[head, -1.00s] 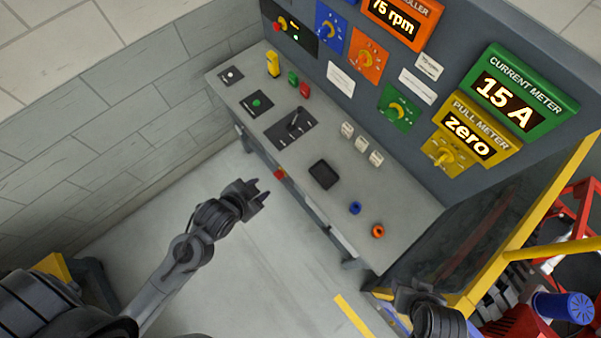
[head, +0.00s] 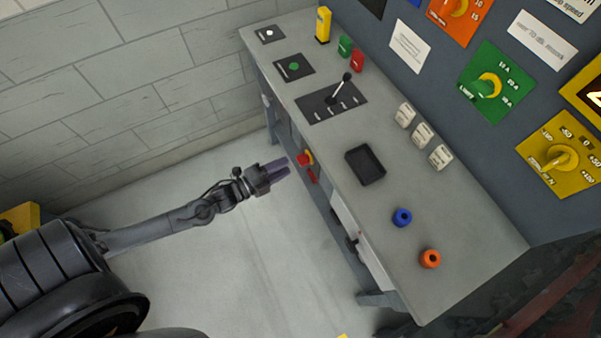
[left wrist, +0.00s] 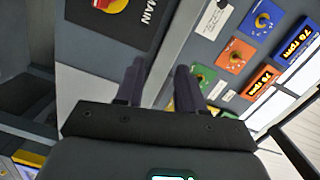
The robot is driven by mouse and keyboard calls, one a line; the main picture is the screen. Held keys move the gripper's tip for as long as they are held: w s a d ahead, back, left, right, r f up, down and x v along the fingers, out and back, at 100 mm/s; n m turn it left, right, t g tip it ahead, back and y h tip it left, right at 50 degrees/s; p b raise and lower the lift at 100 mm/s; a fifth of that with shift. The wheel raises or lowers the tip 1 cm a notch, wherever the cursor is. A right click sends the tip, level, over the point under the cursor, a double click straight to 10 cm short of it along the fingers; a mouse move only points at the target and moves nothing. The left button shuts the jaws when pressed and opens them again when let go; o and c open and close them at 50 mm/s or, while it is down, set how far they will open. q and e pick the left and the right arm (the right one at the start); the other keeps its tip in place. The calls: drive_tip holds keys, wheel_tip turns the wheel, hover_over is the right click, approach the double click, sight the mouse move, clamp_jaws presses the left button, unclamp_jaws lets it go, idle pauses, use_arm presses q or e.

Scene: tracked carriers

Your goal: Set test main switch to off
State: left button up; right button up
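The main switch (head: 305,158) is a small red and yellow switch on the front side of the console, below its top edge. In the left wrist view the red and yellow switch (left wrist: 112,4) shows at the top edge, partly cut off, on a dark plate (left wrist: 95,25) lettered "MAIN". My left gripper (head: 287,169) is just left of the switch with its fingers pointing at the console. Its two fingers stand apart and empty in the left wrist view (left wrist: 158,70). I cannot see the switch's position clearly. My right gripper is not in view.
The console top (head: 300,85) overhangs close to my left gripper. It carries a black lever (head: 338,90), a black tray (head: 365,165), a blue ring (head: 402,218) and an orange ring (head: 430,259). A red item (head: 312,177) sits just below the switch. The floor to the left is clear.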

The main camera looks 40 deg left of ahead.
sight(300, 160)
use_arm(q)
drive_tip(key=a+f+m+h+b, duration=0.2)
drive_tip(key=a+f+m+b, duration=0.25)
drive_tip(key=f+b, duration=0.55)
drive_tip(key=shift+n, duration=0.45)
drive_tip(key=shift+a+f+b+x, duration=0.15)
drive_tip(key=shift+b+x, duration=0.15)
drive_tip(key=shift+x, duration=1.55)
drive_tip(key=shift+a+f+b+x, duration=0.1)
drive_tip(key=shift+b+x, duration=0.15)
drive_tip(key=shift+x, duration=1.55)
drive_tip(key=shift+a+f+b+x, duration=0.15)
drive_tip(key=shift+b+x, duration=0.15)
drive_tip(key=shift+x, duration=1.55)
drive_tip(key=shift+w, duration=0.15)
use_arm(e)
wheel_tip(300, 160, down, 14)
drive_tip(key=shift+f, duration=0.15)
use_arm(q)
clamp_jaws()
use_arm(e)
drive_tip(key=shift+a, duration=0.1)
